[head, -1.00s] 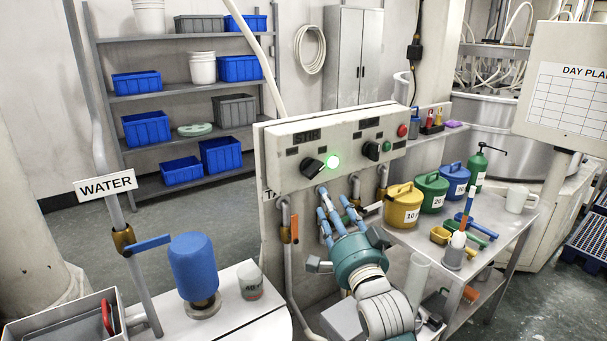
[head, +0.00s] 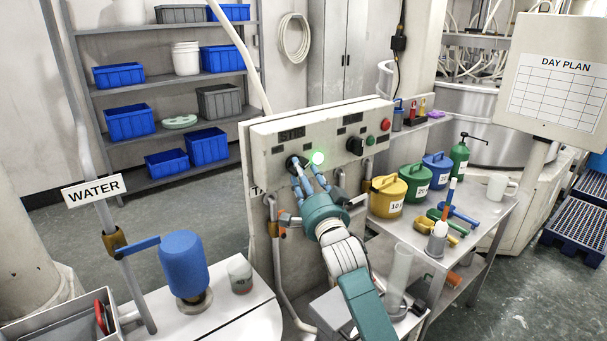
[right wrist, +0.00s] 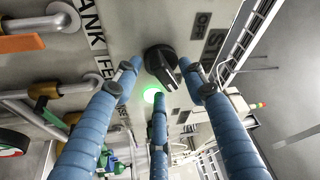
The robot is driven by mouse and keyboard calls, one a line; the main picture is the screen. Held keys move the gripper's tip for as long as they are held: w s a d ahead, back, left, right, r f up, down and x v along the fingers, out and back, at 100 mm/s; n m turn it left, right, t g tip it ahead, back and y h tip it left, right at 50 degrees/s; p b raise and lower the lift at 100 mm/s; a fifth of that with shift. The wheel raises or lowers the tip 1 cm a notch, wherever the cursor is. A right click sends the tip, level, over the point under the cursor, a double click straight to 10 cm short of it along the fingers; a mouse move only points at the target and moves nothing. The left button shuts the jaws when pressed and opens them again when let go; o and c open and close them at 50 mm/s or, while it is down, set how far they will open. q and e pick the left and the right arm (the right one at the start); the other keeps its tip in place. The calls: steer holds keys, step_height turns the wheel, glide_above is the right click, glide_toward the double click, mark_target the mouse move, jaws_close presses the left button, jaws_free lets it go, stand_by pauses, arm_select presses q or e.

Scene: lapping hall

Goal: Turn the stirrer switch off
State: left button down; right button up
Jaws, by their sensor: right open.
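The stirrer switch is a black rotary knob (right wrist: 160,60) on the pale control panel (head: 336,123), below the STIR label (head: 291,135). In the head view my right gripper's fingers partly cover it. A green lamp (head: 318,158) beside it is lit. In the right wrist view an OFF label (right wrist: 201,25) sits near the knob. My right gripper (head: 305,172) is open, its blue fingers spread around the knob; I cannot tell whether they touch it. It also shows in the right wrist view (right wrist: 160,82). My left gripper is not in view.
A second black knob (head: 355,146) and a red button (head: 386,125) are farther right on the panel. Pipes run below it. Yellow (head: 386,198), green and blue lidded pots stand on the right table. A blue bottle-shaped thing (head: 184,265) stands on the left table.

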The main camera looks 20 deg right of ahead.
steer(key=shift+c, duration=0.5)
jaws_close()
steer(key=shift+w+d+n+t+y+b, duration=0.15)
steer(key=shift+n+y+b, duration=1.05)
steer(key=shift+n, duration=1.45)
steer(key=shift+d+n+t+y+b, duration=0.25)
steer(key=shift+n+y+b, duration=0.9)
steer(key=shift+n, duration=1.55)
steer(key=shift+w+d+n+t+y+b, duration=0.15)
steer(key=shift+n+y+b, duration=1)
steer(key=shift+n, duration=1.5)
steer(key=shift+s+n+y, duration=0.1)
steer(key=shift+n+y, duration=0.2)
